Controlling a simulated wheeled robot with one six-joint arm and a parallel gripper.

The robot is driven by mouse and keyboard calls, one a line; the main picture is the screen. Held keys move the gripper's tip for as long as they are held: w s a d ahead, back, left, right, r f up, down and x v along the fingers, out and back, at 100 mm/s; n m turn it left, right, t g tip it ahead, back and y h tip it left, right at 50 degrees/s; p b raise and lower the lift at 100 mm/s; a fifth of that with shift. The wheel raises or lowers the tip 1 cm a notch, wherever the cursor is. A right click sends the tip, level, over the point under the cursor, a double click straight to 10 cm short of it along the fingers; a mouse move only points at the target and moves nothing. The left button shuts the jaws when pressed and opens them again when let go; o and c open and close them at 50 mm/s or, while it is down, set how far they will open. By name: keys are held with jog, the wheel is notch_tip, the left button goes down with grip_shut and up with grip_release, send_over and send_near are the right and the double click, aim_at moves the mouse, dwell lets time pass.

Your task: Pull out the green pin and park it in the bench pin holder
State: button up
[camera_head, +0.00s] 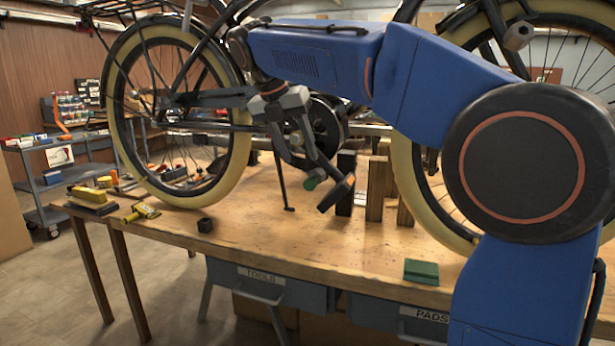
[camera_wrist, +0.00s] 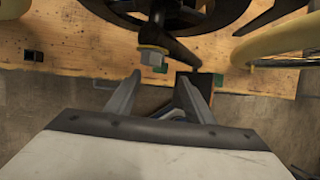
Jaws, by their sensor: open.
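A small green-ended piece (camera_head: 311,184) shows just below my gripper (camera_head: 304,160) in the head view. It looks like the green pin, but its shape is too small to tell. My gripper is open and empty, beside the trike's crank. In the wrist view the fingers of my gripper (camera_wrist: 159,77) stand apart. A grey hex-shaped nub (camera_wrist: 152,57) with a yellow ring lies just beyond the fingertips; I cannot tell whether it is the pin. A small black block (camera_head: 205,225), which looks like the pin holder, sits at the bench's front left. It also shows in the wrist view (camera_wrist: 33,55).
The crank's pedal (camera_head: 337,193) is close to my fingers. Upright blocks (camera_head: 376,188) stand behind it. The wheels (camera_head: 232,150) flank the gripper. A green pad (camera_head: 421,271) lies at the bench's (camera_head: 270,232) front right. The front middle of the bench is clear.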

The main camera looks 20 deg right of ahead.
aim_at(308, 178)
jog(key=x, duration=0.8)
jog(key=shift+d+f, duration=0.1)
jog(key=shift+f, duration=0.15)
jog(key=shift+c, duration=0.6)
jog(key=c, duration=1)
jog(key=shift+s, duration=0.15)
jog(key=shift+s+a+f, duration=0.1)
jog(key=shift+s+a, duration=0.7)
jog(key=shift+s, duration=0.25)
jog(key=shift+s+a+f, duration=0.15)
jog(key=shift+s+a, duration=0.65)
jog(key=shift+s, duration=0.2)
